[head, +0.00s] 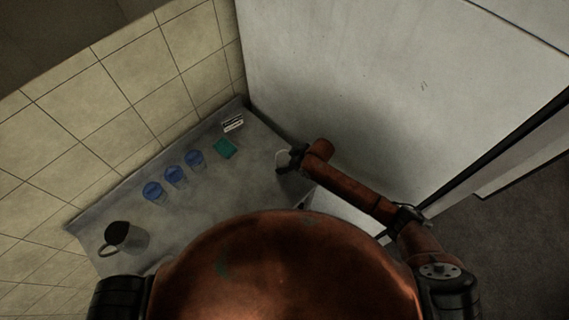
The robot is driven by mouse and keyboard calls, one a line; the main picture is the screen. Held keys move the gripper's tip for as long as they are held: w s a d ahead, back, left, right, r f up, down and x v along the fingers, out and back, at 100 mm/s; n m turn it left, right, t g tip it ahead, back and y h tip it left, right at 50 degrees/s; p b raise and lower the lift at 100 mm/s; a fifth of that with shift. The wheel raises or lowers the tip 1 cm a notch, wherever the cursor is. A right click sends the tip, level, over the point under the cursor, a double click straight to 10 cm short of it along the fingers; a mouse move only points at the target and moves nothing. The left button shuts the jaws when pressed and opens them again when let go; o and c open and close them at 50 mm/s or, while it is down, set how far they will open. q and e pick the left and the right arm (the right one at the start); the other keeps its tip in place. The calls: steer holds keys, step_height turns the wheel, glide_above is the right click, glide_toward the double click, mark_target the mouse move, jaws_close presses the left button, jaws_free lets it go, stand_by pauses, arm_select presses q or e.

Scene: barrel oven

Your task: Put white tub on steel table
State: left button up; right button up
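The steel table (205,215) is a grey top along the tiled wall. A small white tub (281,158) shows at the table's right edge. My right gripper (288,159) comes in from the right and has its dark fingers closed around the tub's right side. The tub is partly hidden by the fingers. It appears above the table's right edge, but I cannot tell whether it touches the top. My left gripper is not in view.
A green item (224,148) and a small black and white item (233,123) lie farther back. A dark-topped jug (125,238) stands at the left. A large pale panel (350,80) rises beyond the table. The table's middle is clear.

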steer(key=o, duration=1.6)
steer(key=shift+f, duration=0.15)
steer(key=v, duration=1.2)
steer(key=shift+r, duration=0.2)
